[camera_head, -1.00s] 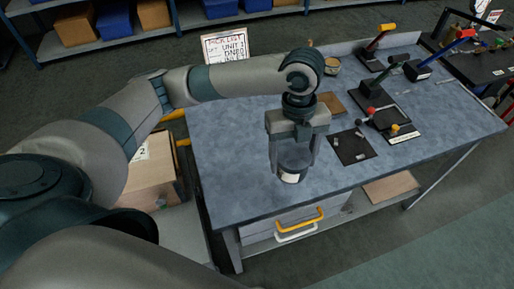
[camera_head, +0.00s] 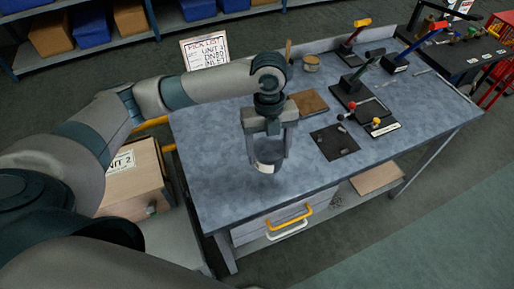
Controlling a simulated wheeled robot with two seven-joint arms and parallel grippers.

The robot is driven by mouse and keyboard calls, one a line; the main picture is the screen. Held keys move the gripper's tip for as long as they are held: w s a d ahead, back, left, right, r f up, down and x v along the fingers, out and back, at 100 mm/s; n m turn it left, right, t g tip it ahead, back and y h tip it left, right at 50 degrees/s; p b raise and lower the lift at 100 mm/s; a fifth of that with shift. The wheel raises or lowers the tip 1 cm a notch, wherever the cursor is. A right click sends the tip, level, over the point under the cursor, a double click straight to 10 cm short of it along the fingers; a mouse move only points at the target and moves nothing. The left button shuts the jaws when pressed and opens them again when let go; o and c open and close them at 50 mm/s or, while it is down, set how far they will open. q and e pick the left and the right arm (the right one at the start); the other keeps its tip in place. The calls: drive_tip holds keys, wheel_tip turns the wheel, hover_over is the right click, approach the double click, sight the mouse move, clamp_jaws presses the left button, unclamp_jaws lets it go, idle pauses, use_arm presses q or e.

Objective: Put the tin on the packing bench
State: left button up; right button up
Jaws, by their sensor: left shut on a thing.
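My left gripper (camera_head: 267,155) comes in from the left over the packing bench (camera_head: 215,185) and points down. It is shut on the tin (camera_head: 266,159), a dark cylinder with a pale label, held upright between its fingers. The tin is over the front left part of the blue-grey bench top. I cannot tell whether its bottom touches the surface. My right gripper is not in view.
A brown pad (camera_head: 308,103), a dark mat (camera_head: 335,141) and several levered fixtures (camera_head: 362,98) occupy the bench's middle and right. A small round container (camera_head: 311,63) stands at the back. A cardboard box (camera_head: 133,181) is left of the bench. The bench's front left is clear.

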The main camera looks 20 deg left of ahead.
use_arm(q)
drive_tip(key=w+a+f, duration=0.2)
drive_tip(key=w+a+f+p, duration=0.1)
drive_tip(key=w+a+f, duration=0.1)
drive_tip(key=a, duration=0.1)
drive_tip(key=shift+w, duration=0.15)
drive_tip(key=shift+f+p, duration=1)
drive_tip(key=shift+f, duration=0.95)
drive_tip(key=shift+f, duration=0.1)
drive_tip(key=o, duration=1.4)
